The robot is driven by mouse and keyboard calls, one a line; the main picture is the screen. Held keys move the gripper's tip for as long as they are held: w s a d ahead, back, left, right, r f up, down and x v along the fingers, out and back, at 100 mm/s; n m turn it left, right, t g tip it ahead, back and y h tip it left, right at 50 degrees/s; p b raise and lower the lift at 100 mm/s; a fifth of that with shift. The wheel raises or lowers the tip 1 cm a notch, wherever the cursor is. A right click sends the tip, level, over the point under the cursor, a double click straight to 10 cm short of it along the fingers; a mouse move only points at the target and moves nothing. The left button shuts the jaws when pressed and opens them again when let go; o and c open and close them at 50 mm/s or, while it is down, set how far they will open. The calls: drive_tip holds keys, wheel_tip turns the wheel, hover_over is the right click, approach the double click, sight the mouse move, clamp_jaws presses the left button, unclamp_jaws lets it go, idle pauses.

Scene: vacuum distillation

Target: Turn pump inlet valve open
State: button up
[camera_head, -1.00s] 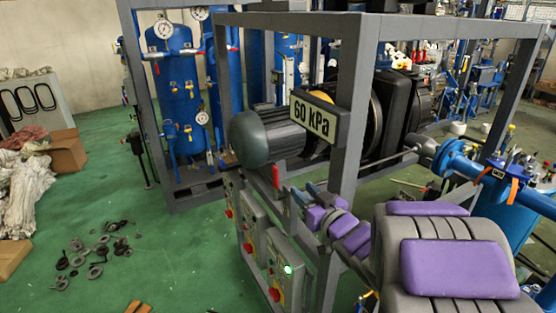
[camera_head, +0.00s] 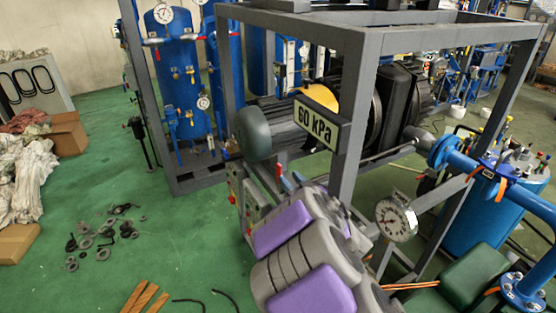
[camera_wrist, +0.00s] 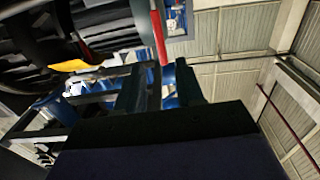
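A red lever handle (camera_head: 278,171), which looks like the pump inlet valve's handle, stands roughly upright beside the pump frame in the head view. Whether a finger touches the handle I cannot tell. In the head view my grey and purple arm hides the gripper. The valve body is not clear.
A grey frame (camera_head: 348,130) carries a "60 kPa" sign (camera_head: 319,124) around the pump motor (camera_head: 262,130). A round gauge (camera_head: 396,219) stands right of my arm. Blue tanks (camera_head: 178,88) stand behind. Loose rings (camera_head: 100,238) lie on the green floor at left.

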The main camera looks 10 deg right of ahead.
sight(281, 169)
drive_tip(key=x, duration=0.6)
drive_tip(key=shift+w+b, duration=0.3)
drive_tip(key=shift+b, duration=0.05)
drive_tip(key=shift+w+r, duration=0.1)
drive_tip(key=shift+w, duration=0.55)
drive_tip(key=shift+w+a, duration=0.25)
drive_tip(key=shift+a, duration=0.05)
drive_tip(key=shift+w+a, duration=0.15)
drive_tip(key=shift+a, duration=0.55)
drive_tip(key=shift+d, duration=0.65)
drive_tip(key=c, duration=0.3)
drive_tip(key=shift+a, duration=0.15)
drive_tip(key=c, duration=0.3)
drive_tip(key=shift+a, duration=0.2)
clamp_jaws()
